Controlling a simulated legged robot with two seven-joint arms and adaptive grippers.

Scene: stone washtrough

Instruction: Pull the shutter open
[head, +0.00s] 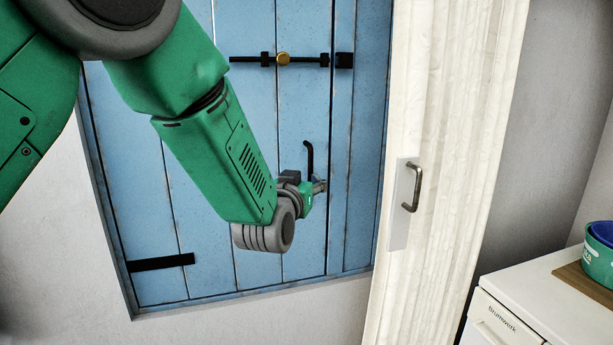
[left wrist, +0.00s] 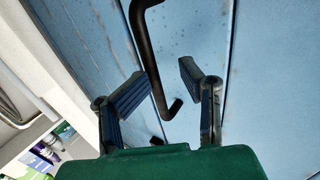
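The shutter (head: 205,190) is made of blue planks and stands shut in its frame. Its handle (head: 309,158) is a black bent bar, upright near the shutter's right edge. My left gripper (head: 321,186) is at the handle's lower part. In the left wrist view my left gripper (left wrist: 163,78) is open, with one finger on each side of the handle (left wrist: 149,62). The handle's lower end shows between the fingers, with a gap beside the right finger. Contact with the left finger cannot be told. My right gripper is in neither view.
A black bolt with a brass knob (head: 283,59) crosses the shutter's upper part. A white panel with a metal pull (head: 414,187) stands right of the shutter. A white cabinet (head: 530,300) with bowls (head: 601,255) is at the lower right.

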